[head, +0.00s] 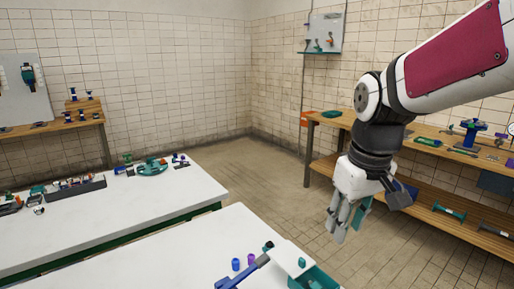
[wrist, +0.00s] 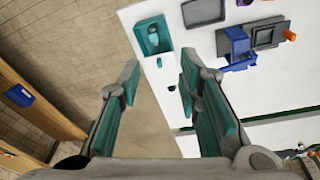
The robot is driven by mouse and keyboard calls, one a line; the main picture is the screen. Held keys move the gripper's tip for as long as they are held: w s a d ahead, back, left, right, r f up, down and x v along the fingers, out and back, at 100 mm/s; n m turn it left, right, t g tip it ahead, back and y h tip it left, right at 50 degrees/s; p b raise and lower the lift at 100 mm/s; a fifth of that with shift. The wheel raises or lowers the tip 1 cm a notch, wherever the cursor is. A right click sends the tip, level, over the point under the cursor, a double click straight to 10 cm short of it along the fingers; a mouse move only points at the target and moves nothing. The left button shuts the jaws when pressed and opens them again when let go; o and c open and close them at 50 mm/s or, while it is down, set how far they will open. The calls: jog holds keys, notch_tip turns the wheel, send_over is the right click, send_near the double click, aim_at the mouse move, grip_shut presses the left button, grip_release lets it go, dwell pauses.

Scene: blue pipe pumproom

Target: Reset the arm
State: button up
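My gripper (head: 350,215) hangs at the right of the head view, pointing down, beyond the right end of the near white table. In the wrist view my gripper (wrist: 158,85) has its two teal-padded fingers spread apart. Nothing is between the pads; floor and the white table's edge show behind them. My arm comes in from the upper right of the head view, bent at the elbow and wrist.
The near white table (head: 200,247) holds a teal tray (head: 316,279), small blue and purple pieces and a blue tool. In the wrist view the teal tray (wrist: 142,38) lies near the table edge. A wooden bench (head: 428,130) stands behind my gripper. Open floor lies between.

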jog(key=s+d+m+t, duration=0.2)
jog(key=s+m, duration=0.1)
jog(key=s, duration=1.5)
jog(key=shift+r+m, duration=0.35)
jog(key=shift+m, duration=0.05)
